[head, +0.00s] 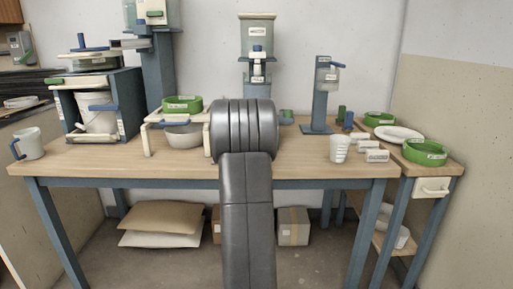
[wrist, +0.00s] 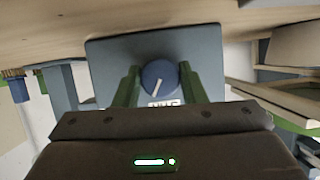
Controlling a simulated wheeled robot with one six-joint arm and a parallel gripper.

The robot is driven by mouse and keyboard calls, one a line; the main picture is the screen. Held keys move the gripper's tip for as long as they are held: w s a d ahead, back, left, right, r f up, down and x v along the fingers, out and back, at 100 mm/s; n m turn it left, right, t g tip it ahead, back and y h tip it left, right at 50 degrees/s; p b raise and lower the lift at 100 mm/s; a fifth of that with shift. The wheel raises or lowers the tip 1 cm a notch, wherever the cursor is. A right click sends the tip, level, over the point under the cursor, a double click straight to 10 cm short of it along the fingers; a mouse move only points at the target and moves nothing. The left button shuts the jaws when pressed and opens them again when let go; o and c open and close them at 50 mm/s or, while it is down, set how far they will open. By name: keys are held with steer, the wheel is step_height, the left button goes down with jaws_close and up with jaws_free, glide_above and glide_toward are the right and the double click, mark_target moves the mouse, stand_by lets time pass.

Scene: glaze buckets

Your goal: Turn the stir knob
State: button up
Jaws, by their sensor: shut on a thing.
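The stir knob (wrist: 159,80) is a round blue knob with a white pointer line, on a grey-blue plate (wrist: 110,55) in the wrist view. The pointer slants, its lower end toward the lower left. A white label (wrist: 163,103) shows partly below the knob. My gripper (wrist: 158,82) has its two green fingers at the left and right sides of the knob, shut on it. In the head view my own arm hides the gripper and the knob.
A wooden table (head: 310,172) carries a white cup (head: 339,150), green rings (head: 182,104), a white bowl (head: 184,136) and a blue stand (head: 322,95). A dispenser with a clear hopper (head: 257,32) stands behind my arm. A pale wooden frame (wrist: 275,100) is close on the right in the wrist view.

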steer(key=shift+a+f+n+h+b, duration=0.1)
steer(key=shift+f+n+h+b, duration=0.35)
steer(key=shift+b, duration=2.7)
steer(key=shift+r+n+b, duration=0.15)
steer(key=shift+n+b, duration=0.2)
steer(key=shift+b, duration=0.2)
steer(key=n+h+b, duration=0.1)
steer(key=b, duration=0.2)
steer(key=shift+r+n+h, duration=0.1)
steer(key=shift+n+h, duration=0.15)
steer(key=shift+n, duration=0.05)
steer(key=n+h, duration=0.2)
steer(key=n, duration=0.1)
steer(key=shift+a+r+n+t+h, duration=0.1)
steer(key=shift+r+n+t+h, duration=0.05)
steer(key=shift+n+t+h, duration=0.2)
steer(key=n+t+h, duration=0.1)
steer(key=n+h, duration=0.1)
steer(key=n, duration=0.2)
steer(key=o, duration=1)
